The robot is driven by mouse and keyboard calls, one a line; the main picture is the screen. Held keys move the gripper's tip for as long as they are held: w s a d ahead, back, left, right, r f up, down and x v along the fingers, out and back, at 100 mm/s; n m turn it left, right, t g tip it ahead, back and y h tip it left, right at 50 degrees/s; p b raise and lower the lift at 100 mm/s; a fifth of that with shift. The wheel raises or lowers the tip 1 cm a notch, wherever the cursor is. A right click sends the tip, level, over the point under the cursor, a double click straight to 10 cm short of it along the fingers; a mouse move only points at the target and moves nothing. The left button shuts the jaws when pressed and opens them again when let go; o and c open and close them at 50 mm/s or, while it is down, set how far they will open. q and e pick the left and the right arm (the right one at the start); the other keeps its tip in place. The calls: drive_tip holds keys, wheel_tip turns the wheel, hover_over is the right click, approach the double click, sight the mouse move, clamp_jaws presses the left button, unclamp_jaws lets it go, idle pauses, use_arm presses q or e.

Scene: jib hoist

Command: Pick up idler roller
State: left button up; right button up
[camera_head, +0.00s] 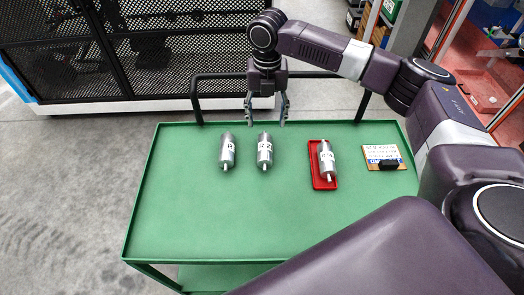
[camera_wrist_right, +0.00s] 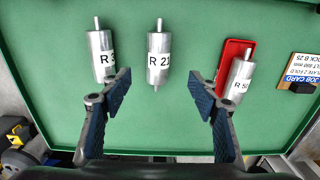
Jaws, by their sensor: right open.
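Three silver idler rollers with white labels and thin end shafts lie on the green cart top (camera_head: 200,225). The left roller (camera_head: 227,155) and the middle roller (camera_head: 265,153) lie apart on the bare top. The right roller (camera_head: 327,162) lies in a red tray (camera_head: 313,165). My right gripper (camera_head: 266,118) is open and empty, near the cart's far edge and in line with the middle roller. In the right wrist view, the middle roller (camera_wrist_right: 159,45), labelled R 21, shows between and beyond the open fingers (camera_wrist_right: 159,82). My left gripper is out of view.
A job card (camera_head: 381,153) with a black block (camera_head: 388,165) on it lies right of the red tray. A dark cart handle (camera_head: 197,100) stands at the far edge. A black mesh guard (camera_head: 150,65) is behind. The cart's near left area is clear.

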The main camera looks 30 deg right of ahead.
drive_tip(key=b, duration=0.4)
hover_over(265, 145)
drive_tip(key=f, duration=0.4)
drive_tip(key=shift+w+d+f, duration=0.2)
drive_tip(key=shift+w+f, duration=0.05)
drive_tip(key=shift+f, duration=0.2)
drive_tip(key=shift+s+f, duration=0.1)
drive_tip(key=shift+f, duration=0.45)
drive_tip(key=f, duration=0.1)
drive_tip(key=f+p, duration=0.1)
drive_tip(key=f, duration=0.1)
drive_tip(key=f+p, duration=0.1)
drive_tip(key=f, duration=0.1)
drive_tip(key=shift+s+a+f, duration=0.25)
drive_tip(key=shift+a, duration=0.05)
drive_tip(key=shift+f, duration=0.5)
drive_tip(key=shift+r, duration=0.1)
clamp_jaws()
